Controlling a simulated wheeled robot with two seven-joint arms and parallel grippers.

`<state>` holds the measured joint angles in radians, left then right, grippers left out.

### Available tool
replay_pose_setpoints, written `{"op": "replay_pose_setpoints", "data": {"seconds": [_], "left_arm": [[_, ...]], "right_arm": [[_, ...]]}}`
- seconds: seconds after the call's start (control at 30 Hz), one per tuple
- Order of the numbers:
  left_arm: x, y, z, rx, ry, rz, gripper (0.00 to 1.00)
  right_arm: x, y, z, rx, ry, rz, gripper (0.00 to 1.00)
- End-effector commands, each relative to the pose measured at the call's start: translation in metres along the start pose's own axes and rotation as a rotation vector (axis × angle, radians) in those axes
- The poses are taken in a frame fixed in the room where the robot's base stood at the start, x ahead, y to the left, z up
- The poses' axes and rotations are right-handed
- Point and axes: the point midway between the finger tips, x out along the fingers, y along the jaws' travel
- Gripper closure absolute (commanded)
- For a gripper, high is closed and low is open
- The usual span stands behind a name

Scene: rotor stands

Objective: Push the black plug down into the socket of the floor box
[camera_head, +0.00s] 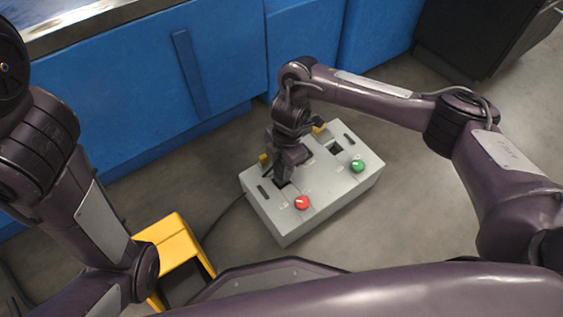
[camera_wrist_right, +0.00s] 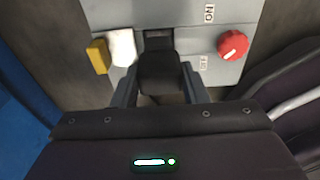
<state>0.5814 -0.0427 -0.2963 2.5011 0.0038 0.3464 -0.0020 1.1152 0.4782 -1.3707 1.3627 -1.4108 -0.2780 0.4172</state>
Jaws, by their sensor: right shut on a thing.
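The grey floor box (camera_head: 325,200) stands on the floor, with two dark square openings in its top, a red knob (camera_head: 302,202) and a green knob (camera_head: 358,166). My right gripper (camera_head: 284,177) reaches down to the left opening, the socket (camera_head: 281,184) near the red knob. In the right wrist view, the gripper (camera_wrist_right: 160,72) is shut on the black plug (camera_wrist_right: 160,75), a finger on each side. The plug is at the socket (camera_wrist_right: 158,41) and partly covers it; how deep it sits cannot be told. In the head view the gripper mostly hides the plug. My left gripper is out of view.
A yellow stool-like stand (camera_head: 172,240) is left of the box, with a dark cable (camera_head: 222,217) running beside it. Blue cabinets (camera_head: 150,85) stand behind. Small yellow parts (camera_wrist_right: 98,56) stick up at the box's far edge. The floor right of the box is clear.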

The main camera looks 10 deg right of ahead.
Motion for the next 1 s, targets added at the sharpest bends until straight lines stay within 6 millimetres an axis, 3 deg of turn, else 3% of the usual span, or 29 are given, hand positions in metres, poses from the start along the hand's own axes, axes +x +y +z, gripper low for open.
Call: {"op": "replay_pose_setpoints", "data": {"seconds": [0.53,1.0], "left_arm": [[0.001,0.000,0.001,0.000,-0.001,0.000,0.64],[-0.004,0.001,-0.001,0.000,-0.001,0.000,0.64]], "right_arm": [[0.001,0.000,0.000,-0.001,0.001,0.001,0.87],[0.014,0.000,0.001,-0.001,0.000,0.001,0.87]]}}
